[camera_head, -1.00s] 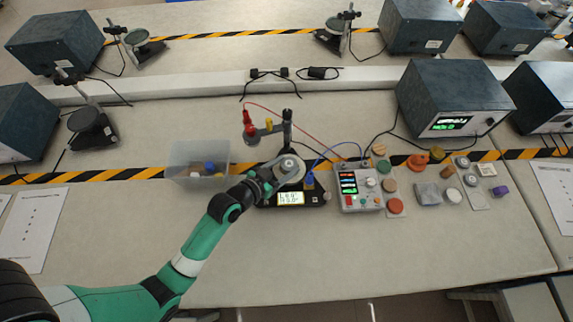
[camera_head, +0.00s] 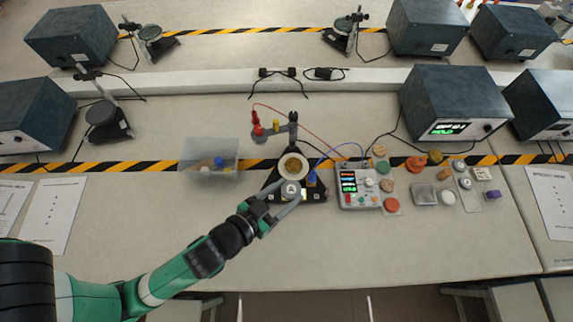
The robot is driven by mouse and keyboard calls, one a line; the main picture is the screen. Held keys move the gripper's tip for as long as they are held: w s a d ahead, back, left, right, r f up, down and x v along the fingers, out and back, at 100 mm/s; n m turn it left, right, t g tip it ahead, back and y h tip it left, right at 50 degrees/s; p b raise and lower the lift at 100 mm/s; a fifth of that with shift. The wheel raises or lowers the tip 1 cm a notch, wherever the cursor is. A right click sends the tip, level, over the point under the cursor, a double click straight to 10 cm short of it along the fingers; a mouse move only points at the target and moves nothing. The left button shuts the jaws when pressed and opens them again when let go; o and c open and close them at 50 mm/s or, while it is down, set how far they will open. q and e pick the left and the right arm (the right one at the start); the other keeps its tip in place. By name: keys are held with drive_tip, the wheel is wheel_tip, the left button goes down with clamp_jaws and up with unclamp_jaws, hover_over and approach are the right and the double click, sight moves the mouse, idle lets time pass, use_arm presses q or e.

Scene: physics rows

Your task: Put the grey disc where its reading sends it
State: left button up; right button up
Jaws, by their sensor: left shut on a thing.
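The grey disc (camera_head: 291,189), marked with a letter that looks like A, is held between the fingers of my left gripper (camera_head: 286,196). The gripper is shut on it, over the front of the black measuring stand (camera_head: 317,195). Just behind the disc is the stand's round pale ring with a brownish centre (camera_head: 293,167). The stand's display is mostly hidden by the disc and gripper. My right gripper is not in view.
A clear bin (camera_head: 228,179) with a few small items stands left of the stand. A grey meter box (camera_head: 357,187) with lit displays stands to the right, then several coloured discs, including a red one (camera_head: 392,204). A red probe (camera_head: 257,127) hangs above. The front table is clear.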

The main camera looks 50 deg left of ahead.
sight(286, 185)
use_arm(q)
drive_tip(key=shift+a, duration=0.1)
idle(0.3)
drive_tip(key=shift+w+a+f+m+h, duration=0.4)
drive_tip(key=shift+w+a+f+h, duration=0.1)
drive_tip(key=shift+w+a+f, duration=0.35)
drive_tip(key=shift+w+d+r+p, duration=0.1)
drive_tip(key=shift+d+r+p, duration=0.15)
drive_tip(key=shift+r+p, duration=0.8)
wheel_tip(286, 185, up, 15)
drive_tip(key=s+p, duration=0.1)
drive_tip(key=p, duration=2.1)
drive_tip(key=shift+s+f, duration=0.2)
drive_tip(key=shift+s, duration=0.15)
